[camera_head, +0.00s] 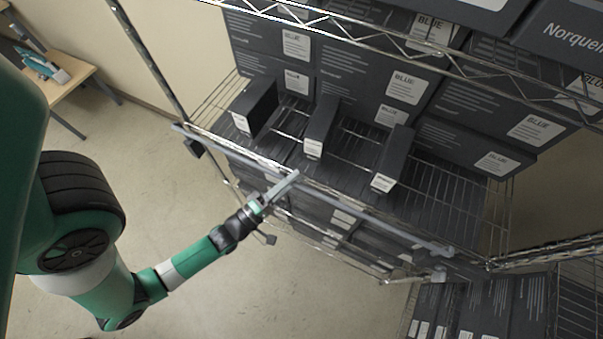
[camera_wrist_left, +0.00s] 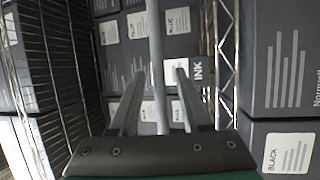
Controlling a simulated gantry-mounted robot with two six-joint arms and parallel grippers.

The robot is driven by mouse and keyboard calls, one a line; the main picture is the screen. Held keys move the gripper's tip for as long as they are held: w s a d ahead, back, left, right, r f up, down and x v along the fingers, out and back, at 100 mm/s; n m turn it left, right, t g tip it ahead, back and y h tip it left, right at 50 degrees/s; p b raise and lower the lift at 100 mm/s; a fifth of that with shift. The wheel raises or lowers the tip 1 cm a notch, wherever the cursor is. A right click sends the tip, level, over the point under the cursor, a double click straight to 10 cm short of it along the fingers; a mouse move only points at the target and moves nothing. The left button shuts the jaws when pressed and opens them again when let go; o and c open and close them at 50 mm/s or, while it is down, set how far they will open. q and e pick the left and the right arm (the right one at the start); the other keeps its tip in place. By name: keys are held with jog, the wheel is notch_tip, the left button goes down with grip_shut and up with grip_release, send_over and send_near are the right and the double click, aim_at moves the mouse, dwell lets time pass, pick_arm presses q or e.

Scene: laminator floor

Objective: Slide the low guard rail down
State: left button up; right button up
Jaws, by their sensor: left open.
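The low guard rail (camera_head: 372,218) is a long grey bar along the front of the wire shelf, running from upper left to lower right in the head view. My left gripper (camera_head: 287,184) reaches it near its middle, with its fingertips at the bar. In the left wrist view the rail (camera_wrist_left: 154,45) runs upright between the two spread fingers of the left gripper (camera_wrist_left: 157,95). The gripper is open, with a gap on each side of the bar. Whether a finger touches it I cannot tell. My right gripper is not in view.
The wire shelf (camera_head: 432,190) holds dark boxes (camera_head: 400,160) with white labels, and larger cartons (camera_head: 345,80) stand behind them. More boxes (camera_head: 480,310) sit on lower levels. A wooden table (camera_head: 60,82) stands at upper left. The floor (camera_head: 215,295) is clear at lower middle.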

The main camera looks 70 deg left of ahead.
pick_arm(q)
jog(key=shift+c, duration=0.2)
grip_shut()
dwell(1.3)
